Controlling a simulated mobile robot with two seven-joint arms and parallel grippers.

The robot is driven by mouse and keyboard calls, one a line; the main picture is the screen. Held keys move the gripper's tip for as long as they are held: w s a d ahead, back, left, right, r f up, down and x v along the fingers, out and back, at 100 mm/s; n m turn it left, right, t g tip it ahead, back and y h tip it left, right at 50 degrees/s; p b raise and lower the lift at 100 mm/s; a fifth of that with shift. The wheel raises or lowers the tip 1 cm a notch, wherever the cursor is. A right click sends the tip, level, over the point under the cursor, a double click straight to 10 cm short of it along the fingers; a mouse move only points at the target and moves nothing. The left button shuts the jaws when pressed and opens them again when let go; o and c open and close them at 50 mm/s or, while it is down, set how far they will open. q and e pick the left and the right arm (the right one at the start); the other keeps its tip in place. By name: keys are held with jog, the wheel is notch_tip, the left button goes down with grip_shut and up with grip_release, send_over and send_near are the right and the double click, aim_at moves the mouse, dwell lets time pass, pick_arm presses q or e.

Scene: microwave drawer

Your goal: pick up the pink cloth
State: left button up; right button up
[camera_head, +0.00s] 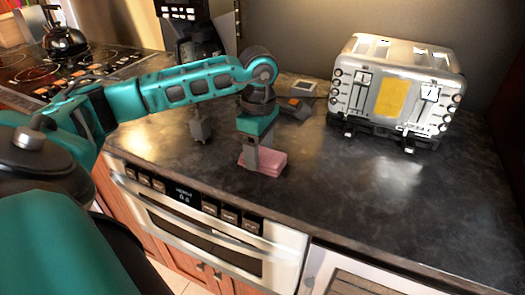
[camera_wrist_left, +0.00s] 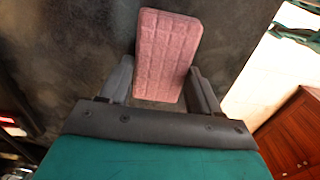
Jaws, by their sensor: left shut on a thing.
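The pink cloth (camera_head: 268,164) is a folded, flat rectangular pad on the dark counter, near its front edge above the microwave drawer. It also shows in the left wrist view (camera_wrist_left: 165,50), with a grid-like pattern on its surface. My left gripper (camera_head: 250,163) points down at the cloth's left part. In the left wrist view its two fingers (camera_wrist_left: 160,85) lie on either side of the cloth's near end, shut on it. Whether the cloth touches the counter is hard to tell. My right gripper is not in view.
A silver toaster (camera_head: 395,90) with a yellow patch stands at the back right. A stove with a black kettle (camera_head: 65,38) is at the far left, and a dark coffee machine (camera_head: 190,30) stands behind my arm. The counter's right front is clear.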

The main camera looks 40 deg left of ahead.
pick_arm(q)
jog(key=shift+r, duration=0.1)
jog(key=shift+r+p, duration=1.6)
jog(key=shift+r, duration=8.35)
